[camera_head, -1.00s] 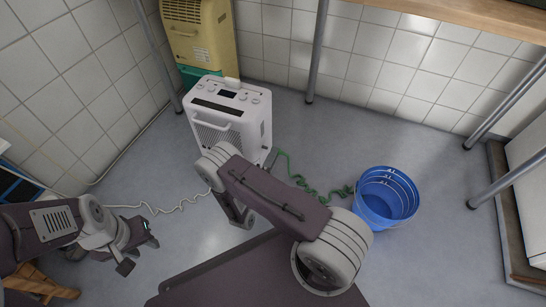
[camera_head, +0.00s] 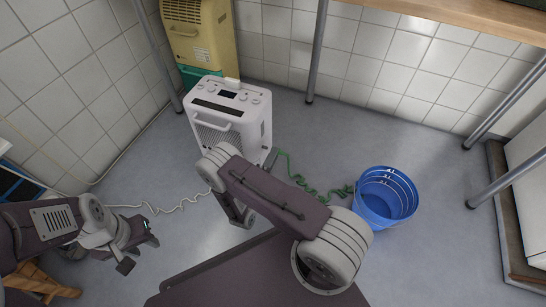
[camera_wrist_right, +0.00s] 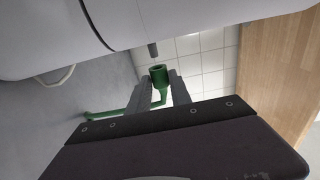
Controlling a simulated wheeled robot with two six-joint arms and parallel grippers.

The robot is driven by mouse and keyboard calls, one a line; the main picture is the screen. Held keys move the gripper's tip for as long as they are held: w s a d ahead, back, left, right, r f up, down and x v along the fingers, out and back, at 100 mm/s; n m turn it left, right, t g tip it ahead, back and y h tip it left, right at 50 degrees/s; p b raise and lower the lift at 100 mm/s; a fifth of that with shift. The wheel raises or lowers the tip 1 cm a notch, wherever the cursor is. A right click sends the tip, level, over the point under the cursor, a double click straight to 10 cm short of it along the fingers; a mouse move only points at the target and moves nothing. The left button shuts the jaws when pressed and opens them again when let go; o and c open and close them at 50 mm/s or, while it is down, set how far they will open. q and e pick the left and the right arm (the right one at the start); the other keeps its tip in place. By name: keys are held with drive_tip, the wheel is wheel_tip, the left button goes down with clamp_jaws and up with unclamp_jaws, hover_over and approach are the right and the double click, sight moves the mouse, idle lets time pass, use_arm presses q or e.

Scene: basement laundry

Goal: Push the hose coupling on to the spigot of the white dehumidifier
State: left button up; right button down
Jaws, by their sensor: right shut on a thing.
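The white dehumidifier (camera_head: 233,117) stands upright on the floor in the head view. Its white body also fills the top of the right wrist view (camera_wrist_right: 190,14). A short dark grey spigot (camera_wrist_right: 153,50) sticks out from it there. My right gripper (camera_wrist_right: 165,86) is shut on the green hose coupling (camera_wrist_right: 158,74). The coupling's open end faces the spigot, with a small gap between them, slightly to the spigot's right. In the head view my right arm hides the coupling and the fingertips. My left gripper (camera_head: 138,244) is over the floor at left, its fingertips too small to judge.
The green hose (camera_head: 300,181) runs across the floor to a blue bucket (camera_head: 384,198). A yellow unit (camera_head: 197,35) stands behind the dehumidifier. A white cord (camera_head: 165,210) lies on the floor. Metal legs (camera_head: 317,50) and a wooden top (camera_head: 455,14) are at the back.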

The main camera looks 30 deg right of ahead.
drive_tip(key=shift+w+a+b, duration=0.45)
drive_tip(key=shift+w+a, duration=0.55)
drive_tip(key=shift+w, duration=0.25)
drive_tip(key=c, duration=1.1)
unclamp_jaws()
drive_tip(key=p+v, duration=0.5)
drive_tip(key=v, duration=0.4)
